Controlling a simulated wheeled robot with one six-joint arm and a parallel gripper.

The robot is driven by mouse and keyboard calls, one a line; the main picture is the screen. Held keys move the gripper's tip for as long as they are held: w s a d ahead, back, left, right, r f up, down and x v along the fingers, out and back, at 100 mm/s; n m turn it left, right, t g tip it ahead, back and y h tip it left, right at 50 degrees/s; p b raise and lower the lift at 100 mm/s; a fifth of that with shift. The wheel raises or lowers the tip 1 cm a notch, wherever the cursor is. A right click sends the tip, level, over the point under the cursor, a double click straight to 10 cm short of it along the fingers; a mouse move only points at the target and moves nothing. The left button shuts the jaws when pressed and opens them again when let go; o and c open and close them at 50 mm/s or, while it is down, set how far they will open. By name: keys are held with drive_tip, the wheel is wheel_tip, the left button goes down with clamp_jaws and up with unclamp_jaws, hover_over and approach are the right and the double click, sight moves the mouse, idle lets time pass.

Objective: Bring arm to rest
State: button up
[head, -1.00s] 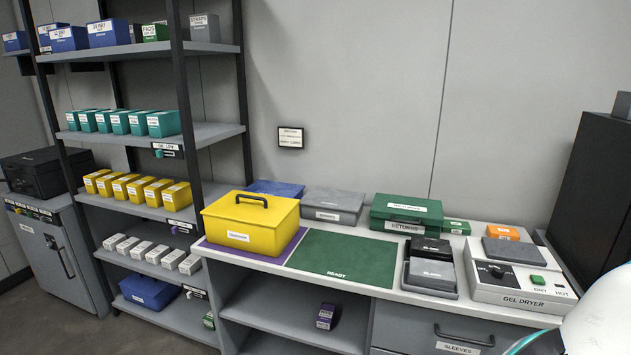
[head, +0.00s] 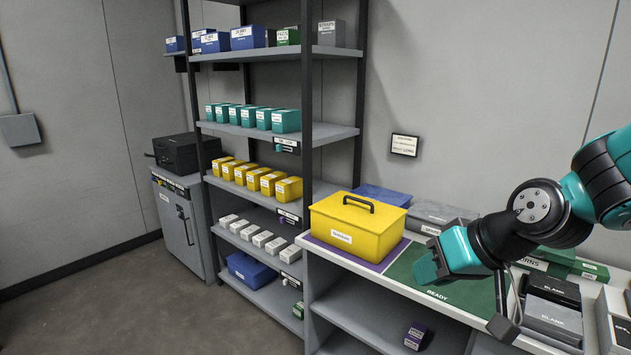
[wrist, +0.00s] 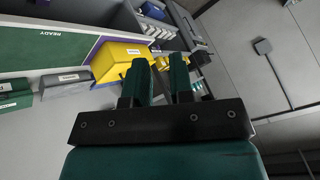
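My gripper (head: 424,266) is in the head view at the right, in front of the counter and over the green READY mat (head: 408,273). In the wrist view my gripper (wrist: 164,80) shows two dark green fingers standing apart with a gap between them. Nothing is held between them. The yellow lidded box (head: 345,240) with a black handle stands on the purple mat (head: 372,265); it also shows behind the fingers in the wrist view (wrist: 110,62).
A shelf rack (head: 262,131) with teal, yellow and white boxes stands at the left. A grey cabinet (head: 178,225) stands beyond it. Grey and black BLANK boxes (head: 553,318) sit on the counter at right. The floor (head: 130,300) at left is clear.

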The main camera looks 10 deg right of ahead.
drive_tip(key=s+a+r+n+g, duration=0.1)
drive_tip(key=s+a+n+g, duration=0.2)
drive_tip(key=s, duration=0.4)
drive_tip(key=s+a+r+n+g, duration=0.2)
drive_tip(key=s+a+n+g, duration=0.1)
drive_tip(key=s+a, duration=0.3)
drive_tip(key=s, duration=0.2)
drive_tip(key=shift+s+a+h, duration=0.3)
